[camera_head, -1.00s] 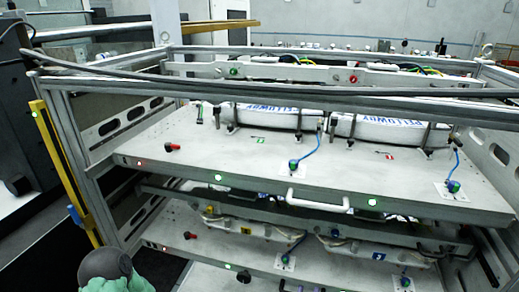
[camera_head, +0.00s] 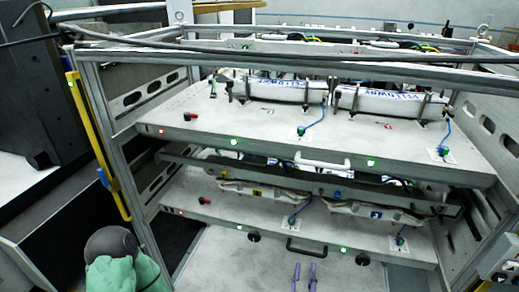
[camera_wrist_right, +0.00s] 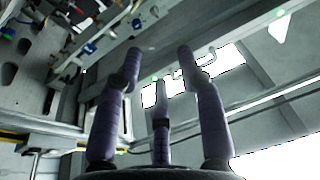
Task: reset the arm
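My right gripper (camera_head: 304,276) shows at the bottom of the head view as purple fingertips in front of the lower shelf of a metal rack. In the right wrist view, its three purple fingers (camera_wrist_right: 158,70) are spread apart with nothing between them, so it is open and empty. The rack's structure lies beyond the fingertips there. The fingers touch nothing that I can make out. My left gripper is not in view. A green and grey part of my own body (camera_head: 118,258) shows at the lower left.
The metal rack has an upper shelf (camera_head: 215,140) with white packs (camera_head: 285,88), a white handle (camera_head: 322,163) and a lower shelf (camera_head: 185,200) with a dark handle (camera_head: 306,249). A yellow post (camera_head: 98,145) stands at its left. Pale floor (camera_head: 225,265) is clear below.

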